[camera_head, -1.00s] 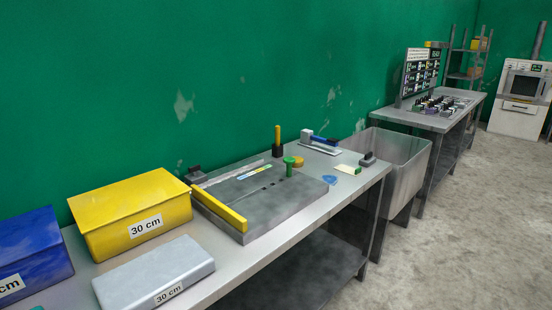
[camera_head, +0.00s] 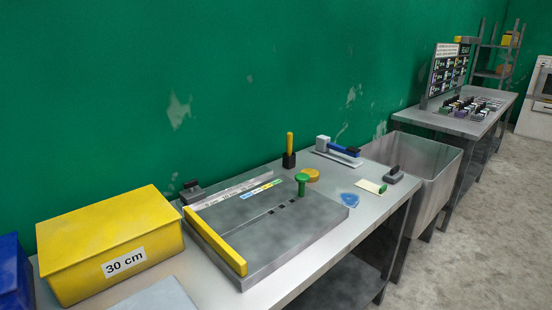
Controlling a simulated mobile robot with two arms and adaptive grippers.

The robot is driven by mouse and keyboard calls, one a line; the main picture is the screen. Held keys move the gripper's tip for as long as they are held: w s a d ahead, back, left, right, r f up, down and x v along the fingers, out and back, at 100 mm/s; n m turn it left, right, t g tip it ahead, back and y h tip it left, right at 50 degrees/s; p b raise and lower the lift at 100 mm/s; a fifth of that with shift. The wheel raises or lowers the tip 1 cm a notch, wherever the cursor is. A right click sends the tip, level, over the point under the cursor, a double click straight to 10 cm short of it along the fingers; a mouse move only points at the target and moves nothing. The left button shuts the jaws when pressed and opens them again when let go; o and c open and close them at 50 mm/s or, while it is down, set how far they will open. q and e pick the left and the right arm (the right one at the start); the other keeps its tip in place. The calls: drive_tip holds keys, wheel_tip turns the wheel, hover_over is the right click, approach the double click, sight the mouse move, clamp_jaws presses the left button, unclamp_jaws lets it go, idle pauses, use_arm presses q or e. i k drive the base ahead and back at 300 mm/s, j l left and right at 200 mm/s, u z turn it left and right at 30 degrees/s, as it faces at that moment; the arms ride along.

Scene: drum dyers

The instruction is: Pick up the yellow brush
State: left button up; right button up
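An upright object with a yellow handle (camera_head: 290,143) and a dark block-shaped lower part stands on the metal table (camera_head: 385,222) near the green wall, behind the grey board. It looks like the yellow brush, but I cannot tell whether the dark part is bristles or a holder. Neither of my grippers is in view.
A grey board (camera_head: 235,235) with a yellow bar (camera_head: 215,241) lies in front. A green knob-topped piece (camera_head: 302,184), an orange disc (camera_head: 312,175), a blue stapler-like tool (camera_head: 340,150) and a blue flat piece (camera_head: 349,199) are nearby.

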sight(289, 136)
drive_tip(key=l+u, duration=0.1)
drive_tip(key=u, duration=1)
drive_tip(key=l+u, duration=0.65)
drive_tip(key=l, duration=0.3)
drive_tip(key=l+u, duration=0.35)
drive_tip(key=l, duration=0.15)
drive_tip(key=k+l+u, duration=0.15)
drive_tip(key=l+u, duration=0.15)
drive_tip(key=k+l+u, duration=0.2)
drive_tip(key=l+u, duration=0.15)
drive_tip(key=l, duration=0.2)
